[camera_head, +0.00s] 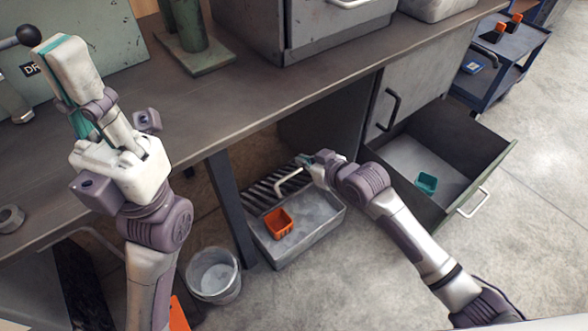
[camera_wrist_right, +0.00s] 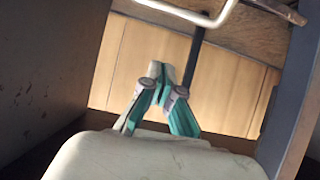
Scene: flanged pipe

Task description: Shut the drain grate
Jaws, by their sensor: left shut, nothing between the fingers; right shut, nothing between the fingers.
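The drain grate (camera_head: 262,193) is a dark slatted panel under the workbench, at the back of a grey metal trough (camera_head: 312,238). The front of the trough is uncovered. A pale bar handle (camera_head: 289,181) stands at the grate. My right gripper (camera_head: 308,160) is shut and empty, just beside the handle at its upper right. In the wrist view, its fingers (camera_wrist_right: 161,70) are together, and a pale bar (camera_wrist_right: 190,10) crosses above them, apart from the tips. My left gripper (camera_head: 52,45) is shut and empty, raised over the left of the workbench.
An orange bin (camera_head: 278,223) sits in the trough. A metal bucket (camera_head: 213,275) stands left of it, near a table leg (camera_head: 232,205). At right, an open drawer (camera_head: 475,138) holds a teal bin (camera_head: 426,182). A blue cart (camera_head: 503,62) stands further back.

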